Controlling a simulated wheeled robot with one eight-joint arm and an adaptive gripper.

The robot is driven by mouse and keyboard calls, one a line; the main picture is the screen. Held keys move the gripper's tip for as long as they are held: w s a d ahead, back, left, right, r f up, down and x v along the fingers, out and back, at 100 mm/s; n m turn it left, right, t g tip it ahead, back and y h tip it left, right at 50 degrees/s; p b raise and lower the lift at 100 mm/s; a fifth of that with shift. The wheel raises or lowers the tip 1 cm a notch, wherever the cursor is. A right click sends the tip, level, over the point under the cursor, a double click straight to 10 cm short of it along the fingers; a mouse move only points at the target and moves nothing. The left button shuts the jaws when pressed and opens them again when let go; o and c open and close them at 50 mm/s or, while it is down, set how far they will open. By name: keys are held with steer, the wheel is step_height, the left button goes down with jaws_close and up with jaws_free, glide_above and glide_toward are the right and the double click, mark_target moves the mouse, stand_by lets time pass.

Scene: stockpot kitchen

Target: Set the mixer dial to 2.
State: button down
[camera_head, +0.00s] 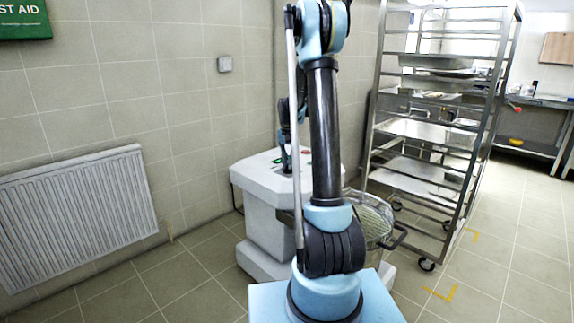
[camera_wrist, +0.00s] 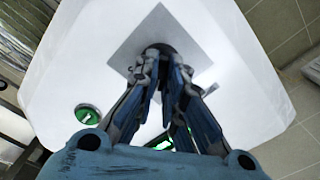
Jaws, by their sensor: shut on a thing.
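The mixer (camera_head: 266,208) is a white floor machine, left of and behind my arm in the head view. Its white top (camera_wrist: 225,50) fills most of the wrist view. A dark round dial (camera_wrist: 160,46) sits on a grey square plate (camera_wrist: 136,40) there. My gripper (camera_wrist: 160,60) is over the dial, its fingers closed on it from both sides. The fingers hide most of the dial, and I cannot read its setting or any numbers. In the head view, my gripper (camera_head: 285,162) is small and reaches down to the mixer's top.
A green button (camera_wrist: 88,113) is beside the plate, and another green part is half hidden behind my fingers. A wire-guarded bowl (camera_head: 372,216) is at the mixer's right. A steel tray rack (camera_head: 432,135) stands further right, a radiator (camera_head: 78,208) at left. The right floor is clear.

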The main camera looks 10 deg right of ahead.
stand_by(0.3)
steer(key=c, duration=1.7)
jaws_free()
step_height(320, 180, up, 12)
steer(key=shift+f, duration=0.1)
